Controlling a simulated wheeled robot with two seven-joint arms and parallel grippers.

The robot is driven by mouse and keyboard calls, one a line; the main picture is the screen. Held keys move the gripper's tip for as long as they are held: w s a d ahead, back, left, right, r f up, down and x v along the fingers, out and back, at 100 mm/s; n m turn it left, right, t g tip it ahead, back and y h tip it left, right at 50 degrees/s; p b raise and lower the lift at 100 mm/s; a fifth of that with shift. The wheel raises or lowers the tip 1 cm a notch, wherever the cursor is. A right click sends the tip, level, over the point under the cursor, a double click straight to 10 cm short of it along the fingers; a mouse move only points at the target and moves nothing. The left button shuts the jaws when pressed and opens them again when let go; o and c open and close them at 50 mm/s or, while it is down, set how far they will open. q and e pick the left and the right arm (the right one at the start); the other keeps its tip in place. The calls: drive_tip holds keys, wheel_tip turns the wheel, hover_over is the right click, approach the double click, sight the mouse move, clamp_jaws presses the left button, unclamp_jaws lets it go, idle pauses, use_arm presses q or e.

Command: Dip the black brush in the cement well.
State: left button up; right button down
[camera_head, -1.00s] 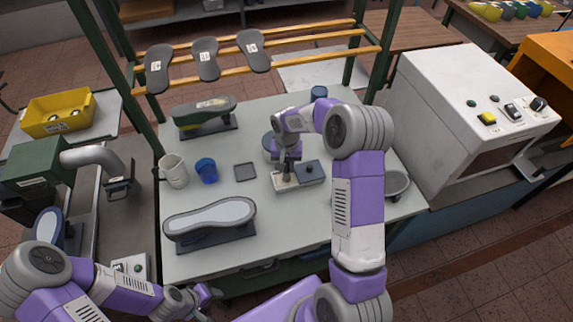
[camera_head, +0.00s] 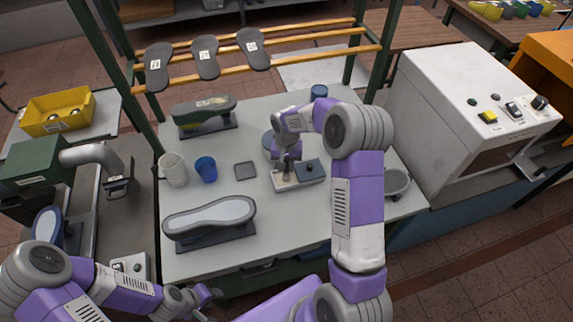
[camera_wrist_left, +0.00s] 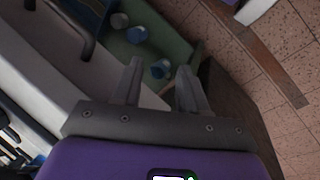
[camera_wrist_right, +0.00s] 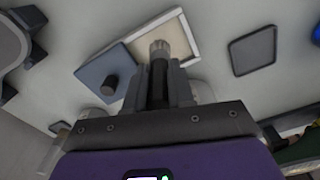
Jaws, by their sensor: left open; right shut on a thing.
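The black brush (camera_wrist_right: 158,82) is between the fingers of my right gripper (camera_wrist_right: 165,92), bristles pointing away from the hand. In the head view, my right gripper (camera_head: 287,160) is over the cement well (camera_head: 284,186), a pale box with a blue-grey knobbed cover (camera_head: 310,171) beside its opening. In the right wrist view, the bristle end overlaps the well's cream-coloured opening (camera_wrist_right: 184,38). I cannot tell whether the bristles touch the cement. My left gripper (camera_head: 212,294) is low, off the table's front edge; its fingers (camera_wrist_left: 160,88) are apart with nothing between them.
A blue cup (camera_head: 206,169), white mug (camera_head: 173,170) and dark square pad (camera_head: 245,171) stand left of the well. A shoe last with a pale sole (camera_head: 210,216) is at front left, another last (camera_head: 205,112) behind.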

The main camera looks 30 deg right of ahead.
idle(0.7)
drive_tip(key=shift+r+p, duration=2.3)
drive_tip(key=shift+r, duration=1.2)
